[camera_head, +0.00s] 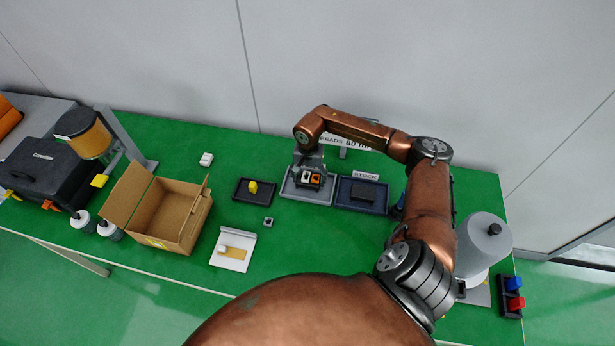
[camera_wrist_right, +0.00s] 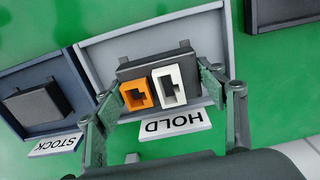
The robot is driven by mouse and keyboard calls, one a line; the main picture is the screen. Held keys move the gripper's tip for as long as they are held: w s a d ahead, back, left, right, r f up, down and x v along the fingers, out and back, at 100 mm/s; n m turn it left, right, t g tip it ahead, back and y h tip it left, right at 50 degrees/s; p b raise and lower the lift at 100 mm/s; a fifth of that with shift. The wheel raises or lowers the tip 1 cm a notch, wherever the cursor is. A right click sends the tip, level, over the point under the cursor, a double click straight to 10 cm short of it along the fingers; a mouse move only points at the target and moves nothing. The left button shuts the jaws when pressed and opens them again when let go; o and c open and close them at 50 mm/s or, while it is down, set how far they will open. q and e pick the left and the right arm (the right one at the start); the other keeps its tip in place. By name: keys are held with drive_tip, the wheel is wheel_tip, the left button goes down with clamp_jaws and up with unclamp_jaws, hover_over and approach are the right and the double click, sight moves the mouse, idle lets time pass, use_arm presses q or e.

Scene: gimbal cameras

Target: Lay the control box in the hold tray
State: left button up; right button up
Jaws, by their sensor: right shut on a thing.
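The control box, a dark block with one orange and one white socket, is between the fingers of my right gripper (camera_head: 309,172). It shows at the hold tray in the head view (camera_head: 312,180) and in the right wrist view (camera_wrist_right: 155,82). The right gripper (camera_wrist_right: 160,92) is shut on it, one finger at each side. The hold tray (camera_wrist_right: 205,38) is light grey with a HOLD label (camera_wrist_right: 174,123). It also shows in the head view (camera_head: 289,188). The box is over or in this tray; I cannot tell whether it touches the floor. My left gripper is not in view.
The blue-grey stock tray (camera_head: 345,204), with a dark block (camera_head: 364,193), stands right of the hold tray. A black tray (camera_head: 240,198) with a yellow piece (camera_head: 252,187) stands left. An open carton (camera_head: 172,220) is farther left.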

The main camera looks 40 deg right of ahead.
drive_tip(key=shift+f, duration=0.45)
drive_tip(key=shift+f+b, duration=0.55)
drive_tip(key=shift+b, duration=0.1)
drive_tip(key=o, duration=1.3)
wheel_tip(320, 180, up, 12)
drive_tip(key=shift+d, duration=0.1)
